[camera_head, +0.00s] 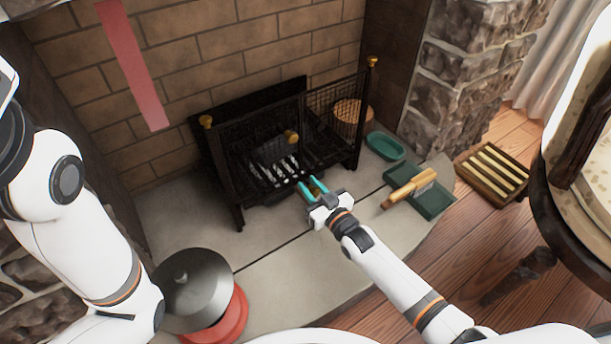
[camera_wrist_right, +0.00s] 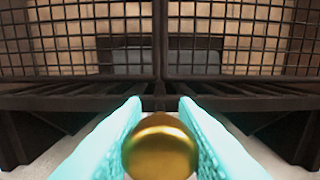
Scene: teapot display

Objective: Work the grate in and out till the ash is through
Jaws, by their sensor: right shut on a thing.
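The black iron fire grate (camera_head: 222,172) stands on the hearth against the brick wall, with mesh panels and brass finials. Pale bars (camera_head: 278,170) show low inside it; I cannot tell any ash there. My right gripper (camera_head: 314,188) is at the grate's front, low down, its teal fingers closed on a round brass knob (camera_wrist_right: 160,147). In the right wrist view the knob sits between the fingers (camera_wrist_right: 160,125), below the grate's dark lower bars (camera_wrist_right: 60,102).
A dark-lidded red pot (camera_head: 205,290) stands at the front left. A green tray with a wooden-handled brush (camera_head: 408,188), a green dish (camera_head: 385,146) and a slatted wooden rack (camera_head: 492,174) lie to the right. A round basket (camera_head: 349,117) stands behind the mesh. The stone slab in front is partly clear.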

